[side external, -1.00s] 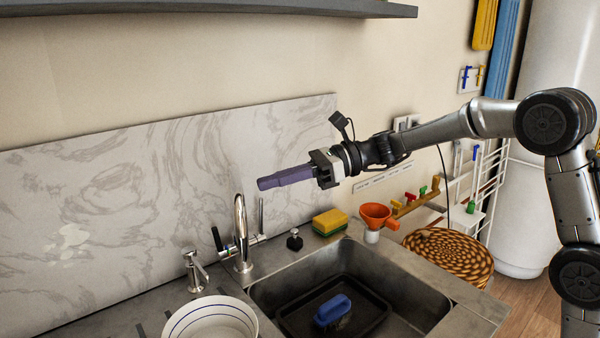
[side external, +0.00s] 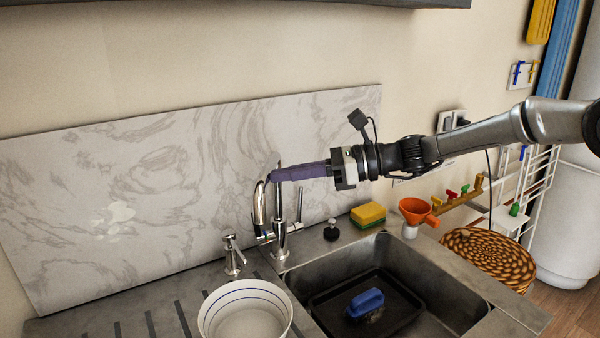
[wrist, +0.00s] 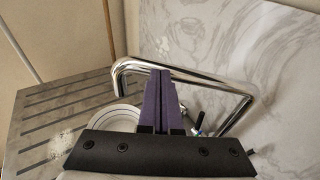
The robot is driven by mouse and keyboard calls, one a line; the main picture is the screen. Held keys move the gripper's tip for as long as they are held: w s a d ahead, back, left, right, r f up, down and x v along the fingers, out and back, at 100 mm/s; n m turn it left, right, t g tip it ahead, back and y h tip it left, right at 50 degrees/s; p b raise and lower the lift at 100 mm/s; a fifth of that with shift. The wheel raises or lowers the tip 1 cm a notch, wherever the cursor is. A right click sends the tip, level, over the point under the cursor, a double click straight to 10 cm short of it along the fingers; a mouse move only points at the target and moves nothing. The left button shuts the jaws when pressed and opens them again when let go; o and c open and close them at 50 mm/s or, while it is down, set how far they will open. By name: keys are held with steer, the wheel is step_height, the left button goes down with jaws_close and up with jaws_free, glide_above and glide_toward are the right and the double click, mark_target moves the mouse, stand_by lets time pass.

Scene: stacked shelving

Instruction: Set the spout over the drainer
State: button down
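The chrome spout (side external: 257,208) arches from the tap behind the sink and points left, toward the grooved drainer (side external: 168,318). In the wrist view the spout (wrist: 205,79) runs across behind my fingers, and its left end bends down near the drainer (wrist: 45,112) and a bowl. My gripper (side external: 273,175) has purple fingers, shut together with nothing between them. The fingertips are at the top of the spout; they look to be against it, but contact is not clear. In the wrist view the fingers (wrist: 161,85) hide part of the spout.
A white bowl (side external: 247,286) with blue rings stands on the drainer beside the sink (side external: 445,300). A soap dispenser (side external: 233,255) stands left of the tap. A sponge (side external: 368,214) and an orange funnel (side external: 415,210) are to the right. The marble panel (side external: 120,185) is close behind.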

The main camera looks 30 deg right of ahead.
steer(key=shift+w+a+m+t, duration=0.2)
steer(key=shift+w+a, duration=0.1)
steer(key=shift+a, duration=0.35)
steer(key=shift+w+a+m+t, duration=0.1)
steer(key=shift+w+a+t, duration=0.15)
steer(key=shift+a, duration=0.35)
steer(key=shift+d, duration=0.1)
